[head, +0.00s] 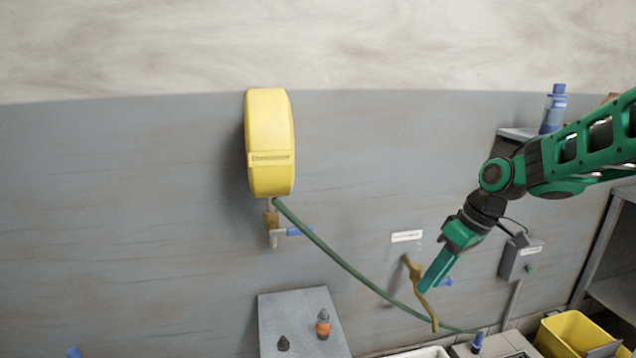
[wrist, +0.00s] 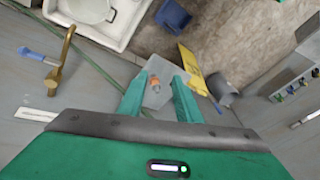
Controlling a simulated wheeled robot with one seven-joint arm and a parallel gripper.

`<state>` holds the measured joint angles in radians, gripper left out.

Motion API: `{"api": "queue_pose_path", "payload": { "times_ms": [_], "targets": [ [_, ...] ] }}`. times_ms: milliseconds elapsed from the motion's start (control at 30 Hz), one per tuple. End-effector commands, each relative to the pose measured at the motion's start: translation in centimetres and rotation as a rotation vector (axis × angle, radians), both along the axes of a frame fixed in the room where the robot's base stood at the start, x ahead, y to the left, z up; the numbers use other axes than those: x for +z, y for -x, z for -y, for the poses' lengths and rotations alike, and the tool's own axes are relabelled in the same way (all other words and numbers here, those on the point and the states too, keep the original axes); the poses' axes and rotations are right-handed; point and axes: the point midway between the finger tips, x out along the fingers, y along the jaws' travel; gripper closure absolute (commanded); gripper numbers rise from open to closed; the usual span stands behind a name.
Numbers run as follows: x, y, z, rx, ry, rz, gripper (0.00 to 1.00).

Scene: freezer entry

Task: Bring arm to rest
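My gripper (head: 427,286) hangs at the end of my green arm, which reaches in from the right in the head view. The fingers point down and to the left, in front of the grey wall close to a brass tap (head: 416,284). I cannot tell from the head view whether they touch. In the wrist view the two green fingers (wrist: 160,86) stand apart with nothing held between them.
A yellow hose reel (head: 270,145) hangs on the wall, its green hose (head: 345,263) running down right behind my gripper. A control box (head: 521,260) and blue bottle (head: 553,110) are near my arm. A white basin (wrist: 127,20) and yellow sign (wrist: 191,68) lie below.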

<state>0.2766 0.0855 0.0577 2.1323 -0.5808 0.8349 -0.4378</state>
Motion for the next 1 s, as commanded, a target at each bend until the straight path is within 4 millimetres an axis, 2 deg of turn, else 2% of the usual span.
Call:
{"api": "queue_pose_path", "payload": {
  "times_ms": [100,167,300,500,600,700,800,1000],
  "targets": [
    [0.6,3.9,3.9,-0.2,0.088,-0.049,0.69],
    [0.8,6.0,5.7,-0.306,0.127,-0.075,0.69],
    [1.1,11.5,9.6,-0.558,0.197,-0.133,0.69],
    [0.9,20.1,13.7,-0.908,0.254,-0.217,0.69],
    [0.5,23.6,14.8,-1.045,0.266,-0.253,0.69],
    [0.1,26.0,15.4,-1.14,0.273,-0.281,0.69],
    [-0.2,27.4,15.8,-1.193,0.274,-0.297,0.69],
    [-0.2,27.7,15.9,-1.205,0.275,-0.301,0.69]
  ]
}}
